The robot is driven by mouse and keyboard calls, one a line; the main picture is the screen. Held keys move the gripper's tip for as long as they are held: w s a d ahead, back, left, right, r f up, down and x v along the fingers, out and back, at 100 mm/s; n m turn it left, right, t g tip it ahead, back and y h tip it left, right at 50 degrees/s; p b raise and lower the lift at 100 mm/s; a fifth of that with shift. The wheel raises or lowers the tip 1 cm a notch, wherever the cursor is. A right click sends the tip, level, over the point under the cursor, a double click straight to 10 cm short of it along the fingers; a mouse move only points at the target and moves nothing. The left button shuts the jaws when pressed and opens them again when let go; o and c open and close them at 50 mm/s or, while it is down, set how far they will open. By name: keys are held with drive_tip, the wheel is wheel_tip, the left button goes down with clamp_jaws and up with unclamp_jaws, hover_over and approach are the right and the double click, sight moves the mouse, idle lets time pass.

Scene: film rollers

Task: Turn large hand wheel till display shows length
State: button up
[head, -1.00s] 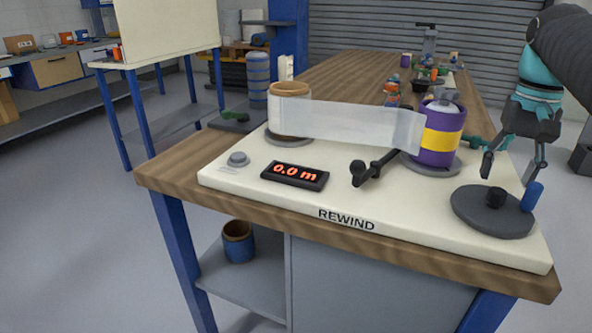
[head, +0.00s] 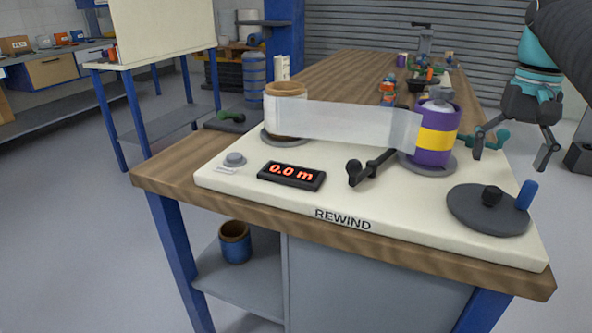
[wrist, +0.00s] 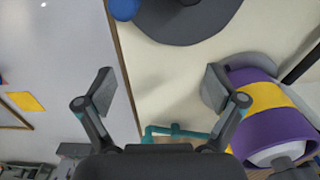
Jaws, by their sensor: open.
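The large hand wheel (head: 489,210) is a dark grey disc lying flat at the right front of the cream rewind board. It has a black centre knob (head: 491,195) and an upright blue handle (head: 526,195) near its right edge. In the wrist view the wheel (wrist: 188,20) and its blue handle (wrist: 125,8) are partly cut off at the top. The display (head: 291,175) reads 0.0 m in red. My gripper (head: 510,160) is open and empty, above and behind the wheel, apart from the handle.
A translucent film (head: 350,123) spans from the brown-and-white roller (head: 285,120) to the purple-and-yellow roller (head: 436,140), which stands left of my gripper. A black lever (head: 370,167) and a grey button (head: 234,160) are on the board. A teal tool (head: 490,139) lies behind.

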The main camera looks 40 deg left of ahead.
wheel_tip(320, 180, up, 5)
drive_tip(key=shift+f, duration=0.15)
idle(0.4)
drive_tip(key=shift+d, duration=0.1)
idle(0.4)
drive_tip(key=s+d+f+m+t, duration=0.25)
drive_tip(key=s+d+f, duration=0.25)
drive_tip(key=s+d, duration=0.55)
drive_tip(key=s+d+f+t, duration=0.1)
drive_tip(key=s+d+f, duration=0.3)
drive_tip(key=s+f, duration=0.3)
drive_tip(key=s+d+f+t, duration=0.2)
drive_tip(key=s+d+f, duration=0.2)
drive_tip(key=s+f, duration=0.4)
wheel_tip(320, 180, down, 3)
drive_tip(key=shift+s+r+m, duration=0.1)
drive_tip(key=shift+s+m, duration=0.15)
drive_tip(key=shift+m, duration=0.1)
